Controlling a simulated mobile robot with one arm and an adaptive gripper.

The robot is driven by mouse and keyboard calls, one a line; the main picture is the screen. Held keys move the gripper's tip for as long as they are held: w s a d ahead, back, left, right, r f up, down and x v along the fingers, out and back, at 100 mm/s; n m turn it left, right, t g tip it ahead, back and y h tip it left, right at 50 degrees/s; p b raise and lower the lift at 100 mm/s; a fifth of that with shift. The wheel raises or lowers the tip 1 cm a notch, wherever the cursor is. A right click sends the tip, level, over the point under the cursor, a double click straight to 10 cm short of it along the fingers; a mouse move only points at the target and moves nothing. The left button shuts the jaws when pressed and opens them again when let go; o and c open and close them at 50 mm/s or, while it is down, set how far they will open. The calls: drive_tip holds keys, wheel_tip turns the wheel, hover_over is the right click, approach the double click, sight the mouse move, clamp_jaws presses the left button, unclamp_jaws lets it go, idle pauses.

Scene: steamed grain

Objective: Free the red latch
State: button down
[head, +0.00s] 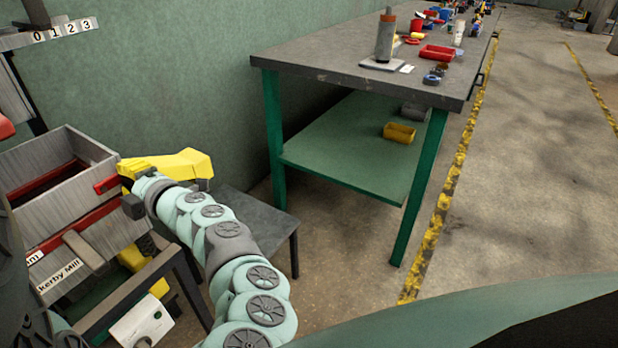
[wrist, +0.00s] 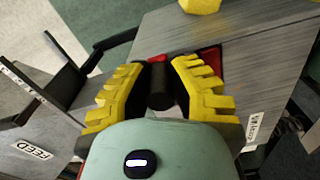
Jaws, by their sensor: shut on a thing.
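The red latch (head: 107,185) shows as a short red piece at the right side of a grey wooden box, just left of my gripper. In the wrist view red parts (wrist: 211,60) show just beyond my fingers, largely covered by them. My gripper (head: 126,178) has yellow fingers and is at the box's side. In the wrist view my gripper (wrist: 168,72) is shut on a dark knob (wrist: 158,93) between its black pads. I cannot tell how the knob joins the red parts.
The grey wooden box (head: 40,195) belongs to a mill with a name plate (head: 60,276). A low dark table (head: 245,205) stands close behind my arm. A green-legged workbench (head: 330,68) holds tools and bins. The floor to the right (head: 530,190) is clear.

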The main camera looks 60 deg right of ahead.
drive_tip(key=c, duration=0.8)
unclamp_jaws()
drive_tip(key=shift+c, duration=0.2)
drive_tip(key=s, duration=1.2)
drive_tip(key=shift+d, duration=0.3)
